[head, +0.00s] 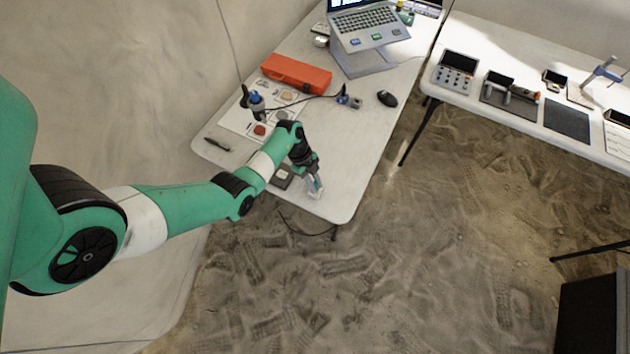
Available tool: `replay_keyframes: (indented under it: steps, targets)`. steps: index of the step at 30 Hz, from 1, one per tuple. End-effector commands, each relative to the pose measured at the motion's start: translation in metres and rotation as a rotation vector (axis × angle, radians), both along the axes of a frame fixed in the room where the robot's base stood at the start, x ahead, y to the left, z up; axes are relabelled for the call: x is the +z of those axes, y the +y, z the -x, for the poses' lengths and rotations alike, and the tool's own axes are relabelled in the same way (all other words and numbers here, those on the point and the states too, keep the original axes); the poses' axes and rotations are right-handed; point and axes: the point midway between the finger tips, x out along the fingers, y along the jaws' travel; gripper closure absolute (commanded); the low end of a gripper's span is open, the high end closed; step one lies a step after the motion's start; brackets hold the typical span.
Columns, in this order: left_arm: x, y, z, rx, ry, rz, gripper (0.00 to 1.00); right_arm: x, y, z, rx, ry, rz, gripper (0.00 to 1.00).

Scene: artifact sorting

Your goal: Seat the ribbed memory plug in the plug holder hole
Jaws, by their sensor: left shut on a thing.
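My left gripper (314,188) is at the near end of the white table, close above its top, pointing down. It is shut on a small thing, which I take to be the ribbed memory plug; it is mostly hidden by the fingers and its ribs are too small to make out. A dark, low block with a pale patch (282,176) lies just left of the gripper, partly behind my arm. It may be the plug holder, but I cannot make out a hole. My right gripper is not in view.
On the table (345,170) are an orange-red case (296,73), a picture sheet with samples, a blue-and-grey cabled device (348,100), a black mouse (387,98), a pen (217,145) and a laptop on a stand (368,25). A second table (470,98) stands at right. The table's right front is clear.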

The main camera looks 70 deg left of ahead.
Motion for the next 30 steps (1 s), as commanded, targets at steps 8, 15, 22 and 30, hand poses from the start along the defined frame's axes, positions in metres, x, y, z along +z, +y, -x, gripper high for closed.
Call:
replay_keyframes:
  steps: [8, 15, 22, 30]
  targets:
    - [-0.002, 0.0, 0.0, 0.0, 0.0, 0.0, 0.71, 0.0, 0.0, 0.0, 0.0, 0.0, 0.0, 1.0]
    - [-0.002, 0.0, 0.0, 0.0, 0.0, 0.0, 0.52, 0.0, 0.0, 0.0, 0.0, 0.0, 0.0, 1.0]
    - [0.005, 0.001, 0.0, 0.0, 0.0, 0.0, 0.52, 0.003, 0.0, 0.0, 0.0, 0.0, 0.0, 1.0]
    - [0.06, 0.019, 0.011, 0.001, -0.002, -0.002, 0.52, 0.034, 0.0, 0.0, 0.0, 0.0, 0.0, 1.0]
